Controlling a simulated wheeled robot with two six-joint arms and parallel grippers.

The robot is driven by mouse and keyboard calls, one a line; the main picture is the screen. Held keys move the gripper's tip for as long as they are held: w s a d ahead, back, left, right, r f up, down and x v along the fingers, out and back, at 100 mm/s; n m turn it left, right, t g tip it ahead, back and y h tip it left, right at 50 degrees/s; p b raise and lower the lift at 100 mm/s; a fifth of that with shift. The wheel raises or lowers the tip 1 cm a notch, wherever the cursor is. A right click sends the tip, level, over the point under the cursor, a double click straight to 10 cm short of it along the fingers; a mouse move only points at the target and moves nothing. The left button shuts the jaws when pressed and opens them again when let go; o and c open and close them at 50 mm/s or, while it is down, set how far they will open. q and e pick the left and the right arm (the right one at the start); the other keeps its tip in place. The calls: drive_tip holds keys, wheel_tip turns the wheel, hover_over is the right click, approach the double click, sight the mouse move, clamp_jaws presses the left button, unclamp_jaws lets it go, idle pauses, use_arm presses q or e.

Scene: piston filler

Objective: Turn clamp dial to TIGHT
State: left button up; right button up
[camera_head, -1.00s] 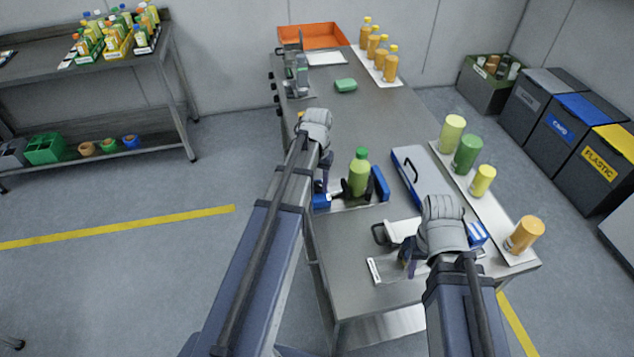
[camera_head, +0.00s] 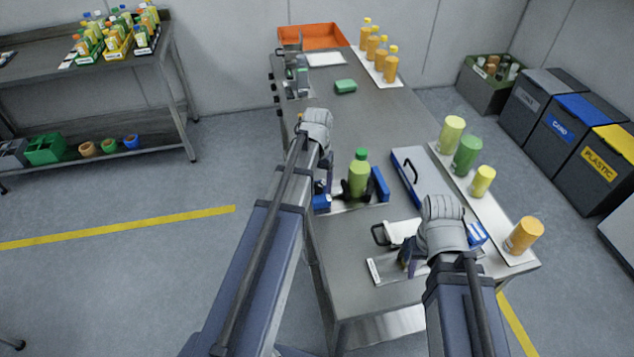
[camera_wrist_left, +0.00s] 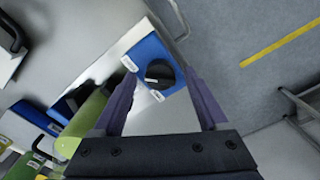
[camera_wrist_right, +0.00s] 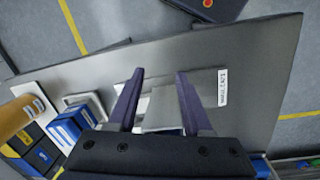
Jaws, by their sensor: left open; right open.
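The clamp dial (camera_wrist_left: 159,73) is a round black knob on a blue block with small white labels. My left gripper (camera_wrist_left: 160,78) is open, with its two fingers on either side of the dial in the left wrist view; I cannot tell whether they touch it. In the head view the blue block (camera_head: 321,202) is partly hidden by my left gripper (camera_head: 325,178). A green bottle (camera_head: 358,180) stands upright between black clamp jaws beside it. The dial's setting is not readable. My right gripper (camera_wrist_right: 160,78) is open and empty over a pale block (camera_wrist_right: 163,108).
A grey case (camera_head: 413,178) with a black handle lies right of the clamp. A white strip (camera_head: 507,235) with several coloured containers runs along the right edge. An orange tray (camera_head: 312,36) and a green item (camera_head: 345,86) lie farther back. The middle of the table is clear.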

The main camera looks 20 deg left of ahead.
sight(317, 186)
use_arm(q)
drive_tip(key=shift+r+p, duration=3.6)
drive_tip(key=shift+r, duration=0.15)
drive_tip(key=s+d+m, duration=0.2)
drive_tip(key=s+d, duration=0.5)
drive_tip(key=d, duration=0.4)
drive_tip(key=s+d+m+y, duration=0.1)
drive_tip(key=s+d+m, duration=0.2)
drive_tip(key=s+d, duration=0.5)
drive_tip(key=d, duration=0.3)
drive_tip(key=shift+s+d+f+b, duration=0.15)
drive_tip(key=shift+s+f+b, duration=0.05)
drive_tip(key=shift+f+b, duration=0.15)
